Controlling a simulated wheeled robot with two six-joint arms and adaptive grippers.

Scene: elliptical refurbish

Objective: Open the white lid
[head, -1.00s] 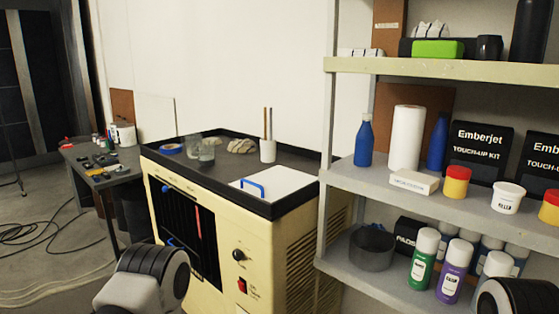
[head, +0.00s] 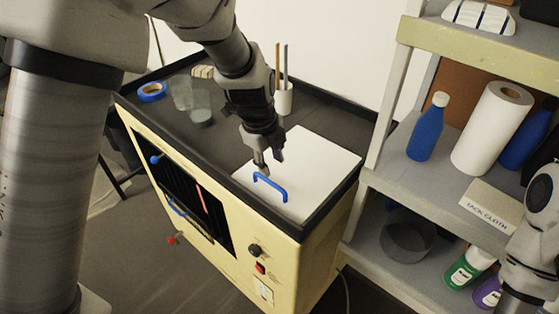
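The white lid (head: 312,165) lies flat in the right part of the cream cabinet's dark top. Its blue handle (head: 270,186) stands up near the lid's front left edge. My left gripper (head: 271,166) points down just above and behind the blue handle. Its fingers look parted, with nothing visible between them. Whether a fingertip touches the handle cannot be told. My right arm shows at the right edge, in front of the shelf, and its gripper is out of view.
On the cabinet top stand a white cup (head: 284,99) with sticks, a clear glass (head: 199,107) and blue tape (head: 152,92). A raised dark rim edges the top. At right, a shelf holds a blue bottle (head: 427,128) and a paper roll (head: 492,128).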

